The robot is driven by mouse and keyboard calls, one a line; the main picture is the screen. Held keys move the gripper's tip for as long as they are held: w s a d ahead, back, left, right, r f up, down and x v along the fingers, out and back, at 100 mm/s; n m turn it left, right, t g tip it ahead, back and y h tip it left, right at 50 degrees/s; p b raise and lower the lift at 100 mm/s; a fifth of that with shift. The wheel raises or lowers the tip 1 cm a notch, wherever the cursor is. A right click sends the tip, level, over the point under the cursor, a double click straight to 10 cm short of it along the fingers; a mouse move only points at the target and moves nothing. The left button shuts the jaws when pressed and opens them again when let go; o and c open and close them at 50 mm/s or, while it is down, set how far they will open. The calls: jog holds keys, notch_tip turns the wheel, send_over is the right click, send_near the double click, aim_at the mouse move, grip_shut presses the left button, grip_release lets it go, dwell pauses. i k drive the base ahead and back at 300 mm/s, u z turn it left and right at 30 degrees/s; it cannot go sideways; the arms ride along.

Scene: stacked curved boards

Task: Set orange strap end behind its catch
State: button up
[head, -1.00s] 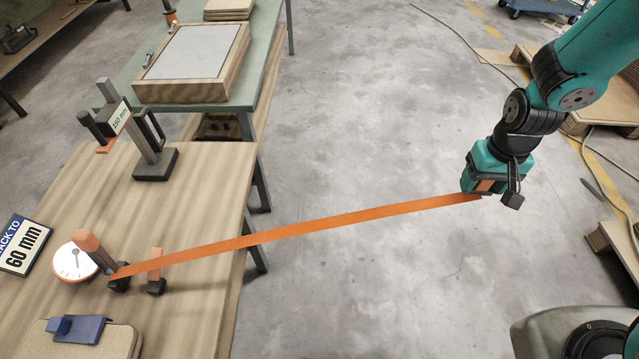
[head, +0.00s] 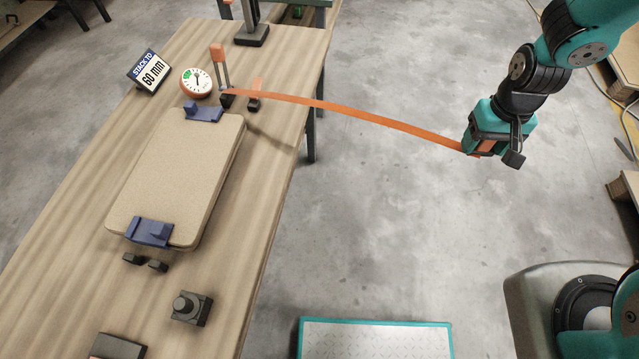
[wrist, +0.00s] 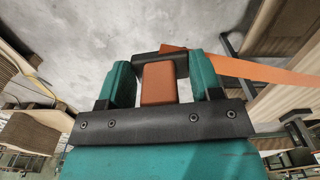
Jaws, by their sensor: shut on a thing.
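The orange strap (head: 362,117) runs from a small black post by the dial on the workbench out to my gripper (head: 487,152). In the wrist view my gripper (wrist: 158,88) is shut on the orange strap end (wrist: 158,82), a block between its two teal fingers. The strap (wrist: 262,71) leads off to the right there. My gripper hangs over open floor, right of the bench and well apart from it. Small black catch-like pieces (head: 133,259) sit on the bench just below the stacked boards (head: 178,170); I cannot tell for certain which is the catch.
Blue clamp blocks (head: 150,232) sit at both ends of the boards. A round dial (head: 196,83), a "STACK TO 60 mm" sign (head: 149,71) and a black knob block (head: 190,308) stand on the bench. A teal-edged panel (head: 375,340) is at the bottom. The floor between is clear.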

aim_at(145, 277)
jog(key=u, duration=0.75)
jog(key=k, duration=0.75)
jog(key=u, duration=1.25)
jog(key=i, duration=0.8)
